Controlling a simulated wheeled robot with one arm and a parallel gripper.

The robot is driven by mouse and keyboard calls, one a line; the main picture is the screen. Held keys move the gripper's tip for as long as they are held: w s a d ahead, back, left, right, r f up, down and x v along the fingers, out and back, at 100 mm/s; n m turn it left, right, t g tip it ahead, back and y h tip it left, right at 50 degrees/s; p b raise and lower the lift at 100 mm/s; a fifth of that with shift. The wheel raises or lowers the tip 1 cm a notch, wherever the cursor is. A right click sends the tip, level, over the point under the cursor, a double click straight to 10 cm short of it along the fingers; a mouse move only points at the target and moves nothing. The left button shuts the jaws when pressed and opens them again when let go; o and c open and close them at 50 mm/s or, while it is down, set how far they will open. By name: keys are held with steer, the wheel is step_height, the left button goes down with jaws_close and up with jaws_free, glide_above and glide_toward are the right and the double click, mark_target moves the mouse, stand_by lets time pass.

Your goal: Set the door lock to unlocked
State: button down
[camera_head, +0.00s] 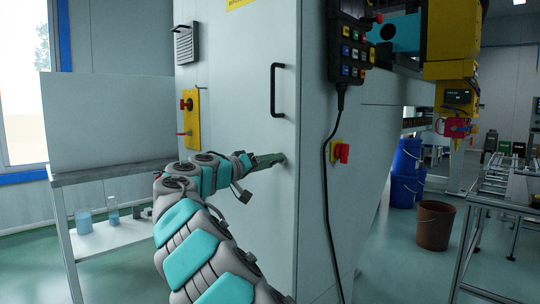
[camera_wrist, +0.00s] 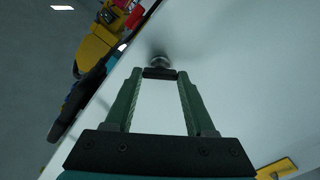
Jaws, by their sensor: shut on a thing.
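The door lock (camera_wrist: 159,61) is a small round metal piece with a dark bar on the pale cabinet door (camera_head: 240,100). In the wrist view, my gripper (camera_wrist: 160,76) has its two green fingers on either side of the dark bar, their tips close to the door face. It is shut on the lock. In the head view, my gripper (camera_head: 273,160) reaches the door near its right edge, below the black handle, and mostly hides the lock. Which setting the lock is at cannot be told.
A black door handle (camera_head: 275,90) stands out above my gripper. A black cable (camera_head: 325,190) hangs down the right face.

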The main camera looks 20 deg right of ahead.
steer(key=n+p, duration=0.6)
steer(key=n, duration=0.4)
steer(key=shift+w+a+n, duration=0.1)
steer(key=shift+n, duration=0.2)
stand_by(0.4)
steer(key=shift+c, duration=1.2)
jaws_free()
steer(key=v, duration=0.7)
steer(key=shift+a+b, duration=0.3)
steer(key=shift+a, duration=0.05)
